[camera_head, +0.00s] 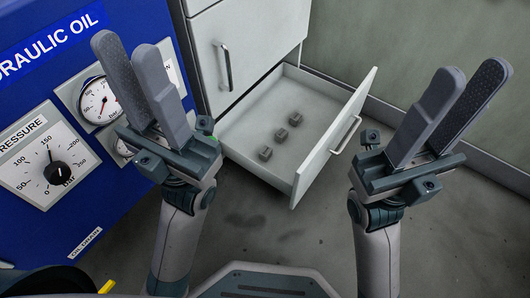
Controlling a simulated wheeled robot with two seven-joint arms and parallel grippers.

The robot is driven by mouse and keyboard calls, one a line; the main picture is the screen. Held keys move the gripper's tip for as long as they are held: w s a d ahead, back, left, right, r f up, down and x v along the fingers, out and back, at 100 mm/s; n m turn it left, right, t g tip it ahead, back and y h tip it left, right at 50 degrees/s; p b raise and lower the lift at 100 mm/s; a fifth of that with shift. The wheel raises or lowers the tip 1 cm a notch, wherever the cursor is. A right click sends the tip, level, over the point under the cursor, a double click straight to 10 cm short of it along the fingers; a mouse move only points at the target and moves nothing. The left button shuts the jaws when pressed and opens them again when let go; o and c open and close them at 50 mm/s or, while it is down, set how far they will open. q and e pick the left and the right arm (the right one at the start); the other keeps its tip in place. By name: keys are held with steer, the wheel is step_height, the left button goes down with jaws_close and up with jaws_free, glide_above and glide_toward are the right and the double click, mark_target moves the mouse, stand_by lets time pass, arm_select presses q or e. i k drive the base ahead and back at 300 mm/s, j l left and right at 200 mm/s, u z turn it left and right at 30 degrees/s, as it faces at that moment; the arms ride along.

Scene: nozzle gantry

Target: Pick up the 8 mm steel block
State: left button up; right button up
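Three small grey blocks lie in a diagonal row on the floor of the open drawer: a far block (295,119), a middle block (281,135) and a near block (265,153). They look much alike, and no size marking is legible, so I cannot tell which is the 8 mm steel block. My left gripper (128,50) is raised to the left of the drawer, in front of the blue panel, with its fingers apart and empty. My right gripper (469,76) is raised to the right of the drawer, also with its fingers apart and empty.
The open drawer (335,138) sticks out from a pale cabinet (255,40); its front wall and handle face right. A blue hydraulic oil unit (35,95) with gauges and a pressure dial (57,173) stands at the left. Grey floor (270,225) is clear in front.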

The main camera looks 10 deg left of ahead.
mark_target(266, 153)
steer(key=i+l+u, duration=0.2)
steer(key=i+l, duration=0.2)
steer(key=l, duration=0.25)
steer(key=i+l+u, duration=0.1)
steer(key=l, duration=0.2)
steer(key=i+l+u, duration=0.1)
steer(key=l, duration=0.25)
steer(key=i+l, duration=0.25)
steer(key=l, duration=0.15)
steer(key=i+l+u, duration=0.15)
steer(key=l, duration=0.2)
steer(key=i+l+u, duration=0.1)
steer(key=l, duration=0.25)
steer(key=i, duration=0.05)
